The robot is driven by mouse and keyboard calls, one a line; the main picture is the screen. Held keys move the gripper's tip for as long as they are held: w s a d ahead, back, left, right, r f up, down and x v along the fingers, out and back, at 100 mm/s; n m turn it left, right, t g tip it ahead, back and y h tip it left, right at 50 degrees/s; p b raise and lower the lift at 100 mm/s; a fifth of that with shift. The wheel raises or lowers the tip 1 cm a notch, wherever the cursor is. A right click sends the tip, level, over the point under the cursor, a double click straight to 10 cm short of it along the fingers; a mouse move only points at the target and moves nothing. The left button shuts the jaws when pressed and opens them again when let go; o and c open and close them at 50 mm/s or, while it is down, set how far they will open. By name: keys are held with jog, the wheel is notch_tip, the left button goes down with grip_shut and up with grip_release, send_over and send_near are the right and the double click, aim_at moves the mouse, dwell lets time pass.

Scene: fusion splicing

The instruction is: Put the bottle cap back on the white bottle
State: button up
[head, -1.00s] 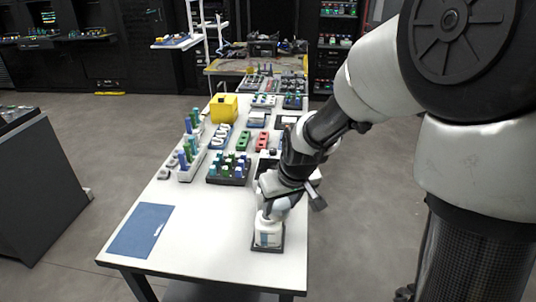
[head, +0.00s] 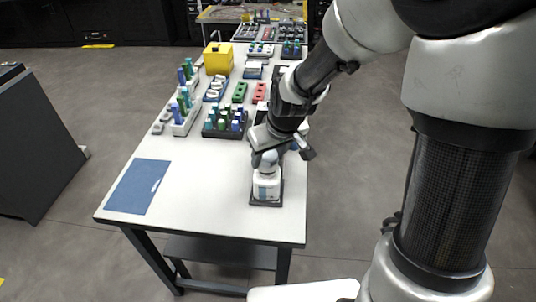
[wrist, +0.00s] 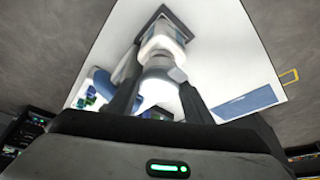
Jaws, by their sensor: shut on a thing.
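The white bottle (head: 266,187) stands upright on a small black tray (head: 257,203) near the right front of the white table. It has a pale blue label. In the wrist view, the bottle (wrist: 163,37) shows beyond the fingertips. My gripper (head: 268,163) is directly above the bottle. In the wrist view, my gripper (wrist: 160,88) is shut on the pale bottle cap (wrist: 162,72), with a dark finger on each side. The cap is at the bottle's top and appears in line with it. I cannot tell whether it is fully seated.
A blue mat (head: 138,187) lies at the table's left front. Behind the bottle are a dark rack of vials (head: 224,124), a white rack with blue and green vials (head: 184,112), and a yellow box (head: 218,58). The table between mat and bottle is clear.

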jog(key=shift+f, duration=0.1)
dwell(0.3)
jog(key=shift+f+b, duration=0.45)
jog(key=shift+f, duration=0.05)
jog(key=shift+f+b, duration=0.65)
jog(key=shift+f, duration=0.1)
dwell(1.2)
jog(key=o, duration=1.1)
jog(key=shift+r, duration=0.15)
jog(key=shift+r+p, duration=2.45)
jog(key=shift+r, duration=0.5)
